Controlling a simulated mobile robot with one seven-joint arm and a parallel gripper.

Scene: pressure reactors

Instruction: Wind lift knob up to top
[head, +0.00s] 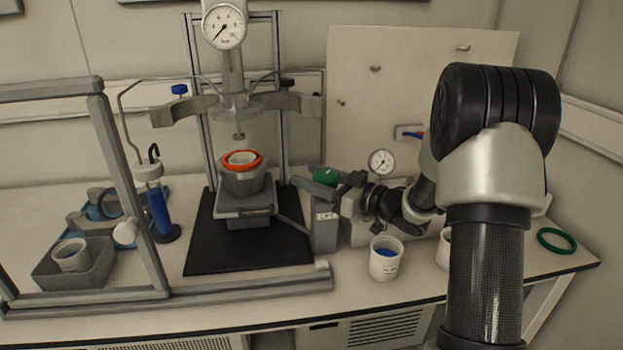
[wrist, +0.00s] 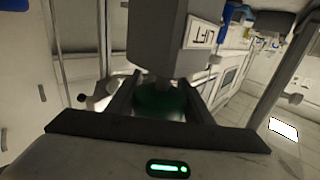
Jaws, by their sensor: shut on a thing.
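The green lift knob (head: 325,177) sits on top of the grey lift box (head: 324,230), right of the reactor stand. In the wrist view the knob (wrist: 160,99) lies between my fingers, beside the box with the LIFT label (wrist: 201,36). My gripper (head: 333,184) is shut on the knob; its fingers partly hide it. A grey vessel (head: 242,182) with an orange ring and a white liner stands on the lift platform (head: 243,209). A clear gap separates it from the reactor head (head: 237,107) above.
A pressure gauge (head: 223,25) tops the reactor. A small gauge (head: 382,162) stands behind my gripper. A white cup (head: 386,262) with blue contents is at the front. A grey frame (head: 125,190) and tray (head: 75,272) are left; a green ring (head: 556,241) lies right.

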